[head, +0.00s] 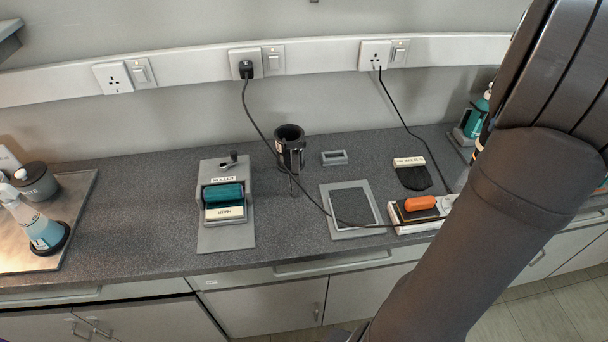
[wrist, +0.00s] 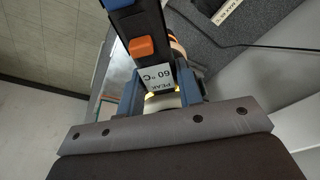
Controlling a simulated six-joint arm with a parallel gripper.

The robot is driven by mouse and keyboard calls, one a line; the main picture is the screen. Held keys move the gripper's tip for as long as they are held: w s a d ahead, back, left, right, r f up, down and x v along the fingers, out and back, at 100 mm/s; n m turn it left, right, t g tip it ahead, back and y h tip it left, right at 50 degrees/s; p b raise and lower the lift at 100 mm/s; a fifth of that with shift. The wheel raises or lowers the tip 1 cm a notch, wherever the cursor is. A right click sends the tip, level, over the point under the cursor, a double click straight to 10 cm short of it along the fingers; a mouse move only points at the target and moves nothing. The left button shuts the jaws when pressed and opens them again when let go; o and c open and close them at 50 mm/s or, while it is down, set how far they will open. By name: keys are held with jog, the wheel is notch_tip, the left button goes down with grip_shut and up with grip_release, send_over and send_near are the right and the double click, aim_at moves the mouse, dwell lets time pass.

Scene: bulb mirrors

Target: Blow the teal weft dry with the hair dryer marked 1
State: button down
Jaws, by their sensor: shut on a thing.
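The teal weft (head: 223,194) lies in a grey stand labelled "ROLLER" (head: 226,236) on the counter, left of centre in the head view. In the wrist view my gripper (wrist: 162,92) is shut on a dark handle-like body with an orange switch and a "PEAK 60 °C" label, apparently the hair dryer (wrist: 148,22). No mark 1 is readable on it. Its far end is out of view. In the head view my arm crosses the right side, and my gripper and the held thing cannot be made out.
A black cup-shaped holder (head: 289,140) stands right of the roller stand. A framed grey pad (head: 352,208) lies nearby, with a white box with an orange part (head: 420,203) beside it. Black cords (head: 281,168) run from wall sockets across the counter. A spray bottle (head: 40,232) stands left.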

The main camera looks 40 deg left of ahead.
jog(key=shift+s, duration=0.1)
dwell(0.3)
jog(key=shift+s+a, duration=1.15)
jog(key=shift+a, duration=0.1)
jog(key=shift+w+d, duration=1.3)
jog(key=shift+s+a, duration=0.15)
jog(key=shift+s+a, duration=1.15)
jog(key=shift+w+d, duration=0.1)
jog(key=shift+d, duration=0.05)
jog(key=shift+w+d, duration=1.15)
jog(key=shift+w, duration=0.05)
